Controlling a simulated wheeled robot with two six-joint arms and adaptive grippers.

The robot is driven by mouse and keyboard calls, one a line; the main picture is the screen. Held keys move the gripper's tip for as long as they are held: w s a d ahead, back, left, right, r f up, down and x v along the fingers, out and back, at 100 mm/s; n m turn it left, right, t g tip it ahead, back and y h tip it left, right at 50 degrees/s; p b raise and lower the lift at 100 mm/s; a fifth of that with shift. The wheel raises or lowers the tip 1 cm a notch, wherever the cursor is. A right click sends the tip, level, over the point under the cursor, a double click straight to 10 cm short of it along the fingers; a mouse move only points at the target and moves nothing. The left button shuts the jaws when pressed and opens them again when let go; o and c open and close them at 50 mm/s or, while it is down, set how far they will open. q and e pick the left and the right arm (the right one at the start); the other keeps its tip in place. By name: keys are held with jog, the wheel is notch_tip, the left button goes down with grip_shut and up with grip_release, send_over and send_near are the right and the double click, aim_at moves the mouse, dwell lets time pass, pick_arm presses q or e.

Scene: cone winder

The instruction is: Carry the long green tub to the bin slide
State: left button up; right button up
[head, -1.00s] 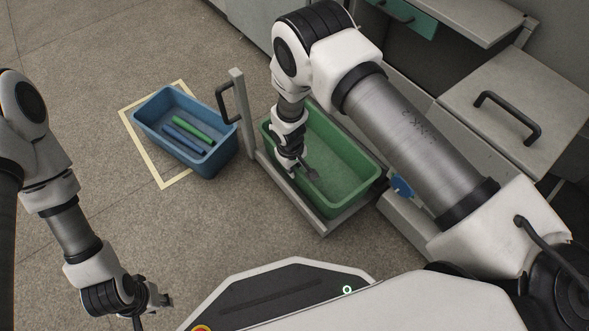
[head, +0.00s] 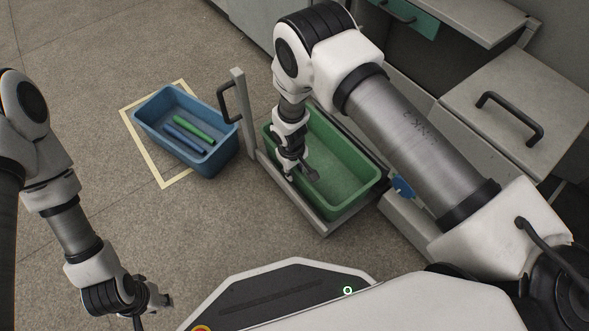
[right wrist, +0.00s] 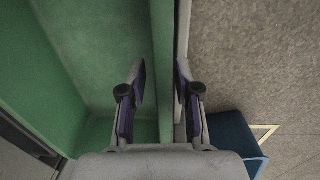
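The long green tub (head: 343,165) sits upright in a grey pulled-out frame with a black handle, apparently the bin slide (head: 333,222). The tub looks empty. My right gripper (head: 303,173) reaches down at the tub's left wall. In the right wrist view its fingers (right wrist: 160,80) are apart, one on the tub's inner side and one on the outer side, with the wall (right wrist: 163,40) between them. I see no firm contact there. My left gripper (head: 153,308) hangs at the lower left with its fingers apart, empty and away from the tub.
A blue tub (head: 215,165) with a green and a blue stick stands on a yellow floor outline (head: 130,122), left of the slide's upright post (head: 243,115). Grey cabinets with a handled drawer (head: 470,85) stand at the right. The floor at the left is clear.

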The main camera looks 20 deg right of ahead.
notch_tip(320, 180, up, 12)
jog(key=p, duration=0.7)
jog(key=shift+s+a+r, duration=0.15)
jog(key=shift+s+a, duration=0.05)
jog(key=shift+a, duration=0.25)
